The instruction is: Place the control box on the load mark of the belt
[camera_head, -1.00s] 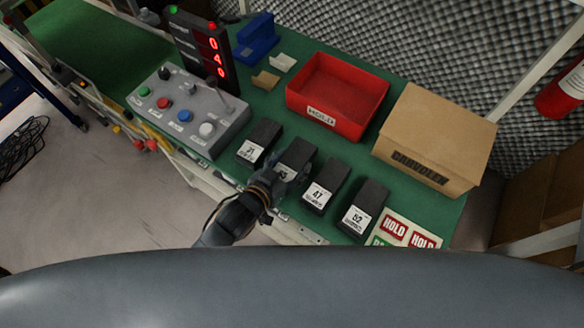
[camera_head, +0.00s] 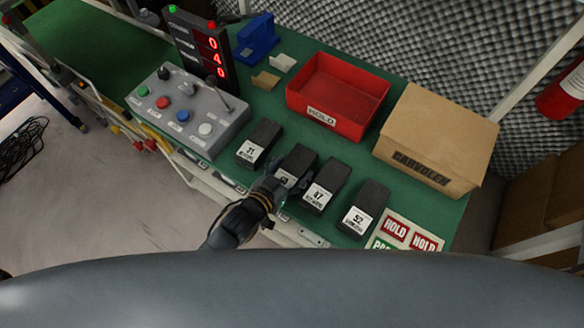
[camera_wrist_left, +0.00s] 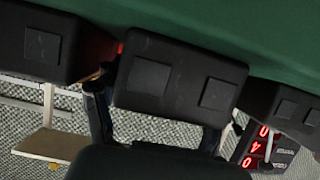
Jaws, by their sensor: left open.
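Several black boxes with white labels stand in a row on the green bench: one marked 31 (camera_head: 262,138), a second box (camera_head: 301,160) with its label mostly covered, one marked 47 (camera_head: 328,180), and one marked 52 (camera_head: 369,202). I cannot tell which is the control box. My left gripper (camera_head: 285,184) is open at the near end of the second box. In the left wrist view, that box (camera_wrist_left: 178,80) sits between the spread fingers (camera_wrist_left: 157,128); contact cannot be told. The green belt (camera_head: 85,45) runs at the upper left; no load mark is discernible. My right gripper is not in view.
A grey button panel (camera_head: 190,105) and a display reading 040 (camera_head: 202,50) stand left of the row. A red tray (camera_head: 337,95) and a cardboard box (camera_head: 437,135) stand behind it. HOLD cards (camera_head: 405,233) lie at the right end.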

